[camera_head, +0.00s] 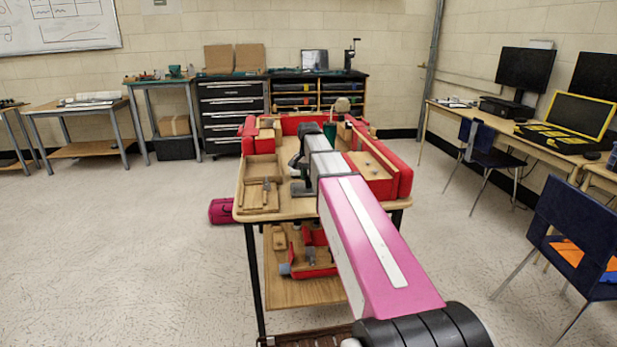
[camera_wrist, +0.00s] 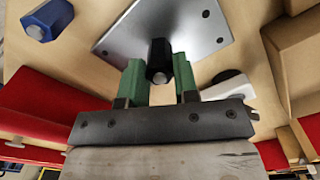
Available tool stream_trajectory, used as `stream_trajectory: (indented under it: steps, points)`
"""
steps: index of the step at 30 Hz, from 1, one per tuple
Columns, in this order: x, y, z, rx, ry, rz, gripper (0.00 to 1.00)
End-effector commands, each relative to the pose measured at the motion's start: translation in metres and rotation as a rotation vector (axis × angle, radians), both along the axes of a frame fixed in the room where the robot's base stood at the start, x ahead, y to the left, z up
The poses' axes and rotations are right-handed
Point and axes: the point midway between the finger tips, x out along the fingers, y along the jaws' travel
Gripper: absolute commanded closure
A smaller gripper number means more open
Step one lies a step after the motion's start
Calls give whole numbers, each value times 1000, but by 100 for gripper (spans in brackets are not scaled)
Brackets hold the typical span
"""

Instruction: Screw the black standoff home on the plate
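The black standoff (camera_wrist: 159,58) is a hexagonal post with a grey metal end facing the camera in the wrist view. It stands over the silver square plate (camera_wrist: 205,35), which has small holes near its corners. My gripper (camera_wrist: 160,70) has green fingers, one on each side of the standoff. In the head view my arm covers the plate and standoff.
A blue post (camera_wrist: 47,20) with a grey end stands left of the plate in the wrist view. A white part (camera_wrist: 229,90) lies close by the right finger. Red-walled fixtures (camera_head: 381,172) and wooden trays (camera_head: 262,167) crowd the wooden table (camera_head: 283,212).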

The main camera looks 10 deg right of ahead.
Motion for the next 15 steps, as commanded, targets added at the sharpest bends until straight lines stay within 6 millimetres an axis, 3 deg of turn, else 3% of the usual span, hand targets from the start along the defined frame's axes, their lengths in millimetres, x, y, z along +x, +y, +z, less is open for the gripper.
stream_trajectory:
  steps: [5,15]
  points:
    - [0,0,0,0,0,-70,100]
    - [0,0,0,0,0,-385,100]
